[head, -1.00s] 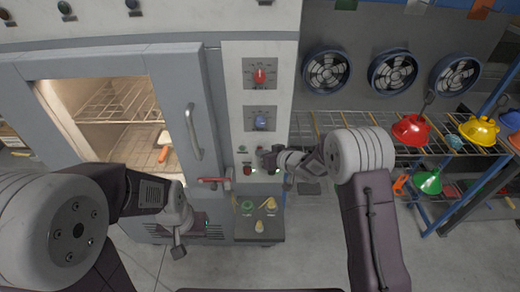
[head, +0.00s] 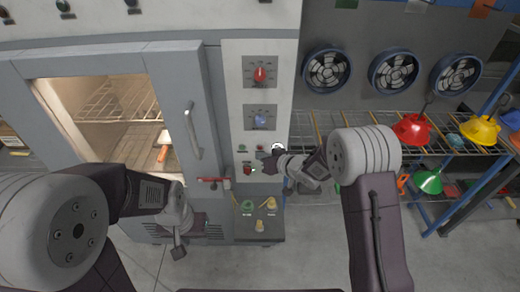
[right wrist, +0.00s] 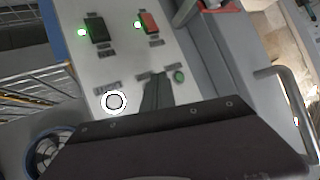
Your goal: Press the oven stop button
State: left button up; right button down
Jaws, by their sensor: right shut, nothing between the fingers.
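The oven control panel (head: 234,115) is a pale upright strip beside the oven door. Low on it is a red switch (head: 247,170), seen in the right wrist view as a red rocker (right wrist: 149,22) with a lit green lamp. Beside it is a black rocker (right wrist: 97,27). A white round button (right wrist: 115,102) and a small green button (right wrist: 180,76) also show there. The labels are too small to read. My right gripper (head: 267,166) is shut and empty; its fingertips (right wrist: 156,76) lie before the panel among these controls. Contact cannot be told. My left gripper (head: 179,250) hangs low before the oven.
A low box (head: 258,230) with knobs stands below. Bare floor lies in front.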

jog(key=s+b, duration=0.1)
jog(key=s, duration=0.3)
jog(key=shift+s, duration=0.3)
dwell(0.6)
jog(key=d+r+m+t+h, duration=0.2)
jog(key=d+r+h, duration=0.1)
jog(key=d+r, duration=0.45)
jog(key=s+d+f+m+g+h, duration=0.3)
jog(key=s+d+f+h, duration=0.1)
jog(key=s+d, duration=0.4)
jog(key=s+f+g, duration=0.3)
jog(key=s, duration=0.5)
jog(key=s+d+f+g, duration=0.1)
jog(key=s+f+g, duration=0.3)
jog(key=s, duration=0.4)
jog(key=shift+s+d+g, duration=0.25)
jog(key=shift+s+g, duration=0.05)
